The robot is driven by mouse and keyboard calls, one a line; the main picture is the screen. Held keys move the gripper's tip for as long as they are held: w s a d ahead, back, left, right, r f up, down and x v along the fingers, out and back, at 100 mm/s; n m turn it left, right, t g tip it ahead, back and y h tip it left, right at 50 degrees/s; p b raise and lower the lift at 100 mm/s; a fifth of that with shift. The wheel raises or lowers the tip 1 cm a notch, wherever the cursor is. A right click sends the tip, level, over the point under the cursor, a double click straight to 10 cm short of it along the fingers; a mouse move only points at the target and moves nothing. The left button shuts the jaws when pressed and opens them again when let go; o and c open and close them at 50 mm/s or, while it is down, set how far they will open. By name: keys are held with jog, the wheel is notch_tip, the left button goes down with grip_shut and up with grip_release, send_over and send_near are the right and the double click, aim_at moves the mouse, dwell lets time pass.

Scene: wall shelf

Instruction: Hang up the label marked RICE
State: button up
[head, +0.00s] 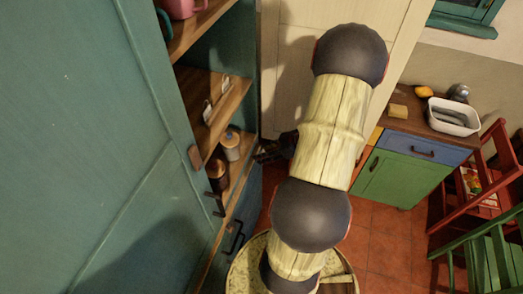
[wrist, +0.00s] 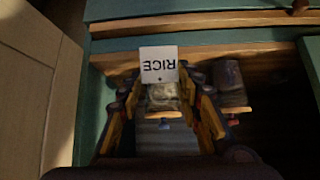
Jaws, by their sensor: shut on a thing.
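The white label marked RICE (wrist: 158,64) shows in the wrist view, its lettering upside down, with a small dark hole near its lower edge. My gripper (wrist: 160,78) has its two fingertips at the label's left and right edges and is shut on it. In the head view my gripper (head: 275,149) is a dark shape beside the lower shelf, partly hidden by my arm, and the label cannot be made out there. Behind the label in the wrist view is a pale jar (wrist: 163,93), partly covered. A darker jar (wrist: 229,78) stands to its right.
The teal cupboard (head: 95,130) has open shelves. Small pale items (head: 208,111) are on the middle shelf. A green cabinet (head: 390,178) stands right.

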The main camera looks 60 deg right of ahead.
jog(key=shift+w+a, duration=0.1)
jog(key=shift+r+p, duration=0.1)
jog(key=shift+p, duration=0.75)
jog(key=w, duration=0.2)
jog(key=w+a, duration=0.1)
jog(key=w, duration=0.1)
jog(key=shift+p, duration=0.35)
jog(key=shift+w, duration=0.1)
jog(key=shift+w+a+p, duration=0.1)
jog(key=shift+w+p, duration=0.3)
jog(key=shift+w, duration=0.1)
jog(key=shift+w+a, duration=0.1)
jog(key=shift+w, duration=0.1)
jog(key=shift+w+f+p, duration=0.2)
jog(key=shift+w+p, duration=0.05)
jog(key=shift+p, duration=0.15)
